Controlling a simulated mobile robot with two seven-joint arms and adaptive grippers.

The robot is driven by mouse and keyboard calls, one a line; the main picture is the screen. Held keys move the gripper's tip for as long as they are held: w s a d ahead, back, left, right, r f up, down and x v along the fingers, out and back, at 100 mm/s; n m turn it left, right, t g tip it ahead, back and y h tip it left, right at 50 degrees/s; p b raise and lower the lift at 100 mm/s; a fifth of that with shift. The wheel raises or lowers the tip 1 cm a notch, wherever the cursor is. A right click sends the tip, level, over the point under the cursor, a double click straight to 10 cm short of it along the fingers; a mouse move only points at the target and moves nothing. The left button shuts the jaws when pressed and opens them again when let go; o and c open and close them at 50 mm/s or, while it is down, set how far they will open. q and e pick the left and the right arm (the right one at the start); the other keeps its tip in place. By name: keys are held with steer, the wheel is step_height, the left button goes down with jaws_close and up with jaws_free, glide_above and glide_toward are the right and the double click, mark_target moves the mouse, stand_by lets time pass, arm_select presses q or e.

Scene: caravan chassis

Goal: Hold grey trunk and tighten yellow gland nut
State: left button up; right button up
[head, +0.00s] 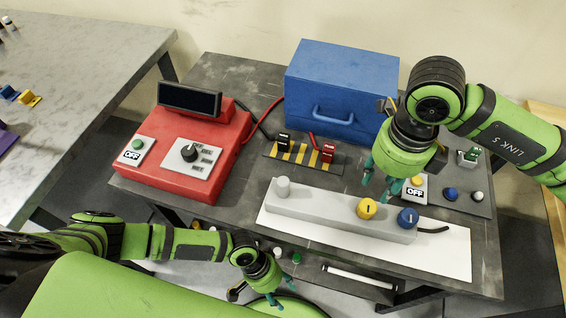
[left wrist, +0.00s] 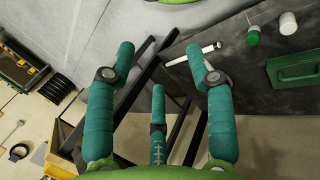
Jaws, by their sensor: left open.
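The grey trunk (head: 325,216), a long light-grey bar, lies on a white sheet on the dark table in the head view. The yellow gland nut (head: 367,208) sits on top of it, right of its middle. A blue nut (head: 407,218) is at its right end and a grey nut (head: 283,187) at its left end. My right gripper (head: 379,187) hangs just above and behind the yellow nut, fingers apart, apparently empty. My left gripper (head: 271,298) is open and empty in front of the table's near edge, away from the trunk; its spread fingers (left wrist: 160,62) fill the left wrist view.
A red power unit (head: 190,150) stands on the left and a blue box (head: 342,90) at the back. Small switches and an OFF-marked button box (head: 414,190) lie on the right. A lower shelf (left wrist: 248,75) holds a green box (left wrist: 294,70) and small cylinders.

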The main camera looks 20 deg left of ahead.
mark_target(283, 182)
arm_select(q)
steer(key=s+d+r+m+g, duration=0.2)
steer(key=r, duration=0.5)
steer(key=s+d+r+m+g, duration=0.2)
steer(key=s+r, duration=0.1)
steer(key=r, duration=0.3)
steer(key=w+a+r+t+y, duration=0.1)
steer(key=w+r, duration=0.3)
steer(key=w+a+r+t+y, duration=0.1)
steer(key=w+a+r, duration=0.1)
steer(key=w+r, duration=0.2)
steer(key=w+a+r+t+y, duration=0.1)
steer(key=w+r, duration=0.3)
steer(key=w, duration=0.2)
steer(key=shift+a+r+n+y, duration=0.15)
steer(key=shift+r+n+y, duration=0.05)
steer(key=shift+n+y, duration=0.1)
steer(key=w+a+r+n+t, duration=0.1)
steer(key=w+r, duration=0.1)
steer(key=w+a+r+n+t+y, duration=0.1)
steer(key=w+r, duration=0.2)
steer(key=w+a+r+n+t, duration=0.1)
steer(key=w+r, duration=0.1)
steer(key=w, duration=0.1)
steer(key=shift+w+a+r+n+y, duration=0.2)
steer(key=shift+r+n+y, duration=0.1)
steer(key=shift+n, duration=0.1)
steer(key=shift+w+f, duration=0.1)
steer(key=shift+f, duration=3.35)
jaws_close()
